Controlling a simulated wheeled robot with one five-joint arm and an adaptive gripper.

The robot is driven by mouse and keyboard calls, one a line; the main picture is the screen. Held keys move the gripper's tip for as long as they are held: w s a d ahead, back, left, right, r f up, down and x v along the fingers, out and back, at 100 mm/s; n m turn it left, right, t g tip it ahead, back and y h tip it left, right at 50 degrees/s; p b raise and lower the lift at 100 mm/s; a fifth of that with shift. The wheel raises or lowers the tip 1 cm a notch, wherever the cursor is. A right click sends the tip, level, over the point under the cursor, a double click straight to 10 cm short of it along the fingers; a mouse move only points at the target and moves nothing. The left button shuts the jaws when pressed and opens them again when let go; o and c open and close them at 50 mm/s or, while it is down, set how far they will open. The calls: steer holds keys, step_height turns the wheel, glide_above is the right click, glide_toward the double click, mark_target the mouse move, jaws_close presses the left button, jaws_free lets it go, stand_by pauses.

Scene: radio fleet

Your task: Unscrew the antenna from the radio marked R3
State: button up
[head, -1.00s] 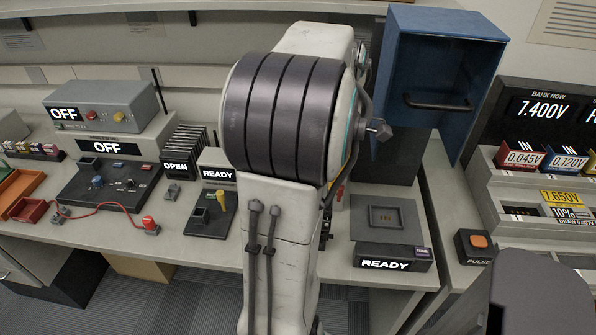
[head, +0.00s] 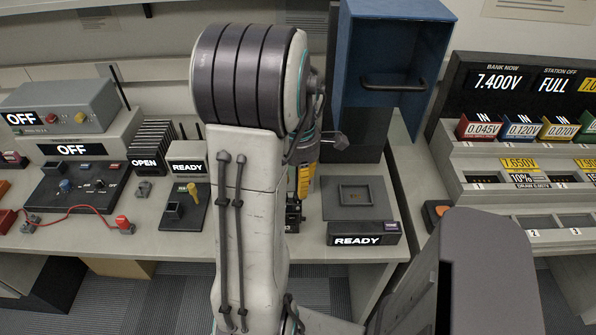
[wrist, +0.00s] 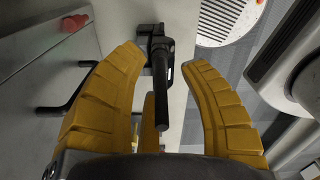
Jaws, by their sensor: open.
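In the wrist view my gripper (wrist: 163,58) has its yellow fingers spread wide. A dark upright rod (wrist: 160,95), which looks like an antenna, stands between the fingers without visible contact. It rises from a small black body (wrist: 152,40), likely a radio, seen from above on the pale bench. No R3 marking is readable. In the head view the yellow fingers (head: 304,180) show just right of my arm, and part of the black body (head: 293,215) shows below them. My arm hides the rest.
A grey tray pad with a READY display (head: 362,238) lies to the right. A blue bin (head: 388,120) hangs behind it. A READY fixture with a yellow lever (head: 186,208) and an OPEN rack (head: 152,150) stand left. A battery bank (head: 490,150) stands far right.

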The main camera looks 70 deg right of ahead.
steer(key=shift+f, duration=0.2)
steer(key=shift+o, duration=0.2)
jaws_close()
stand_by(0.4)
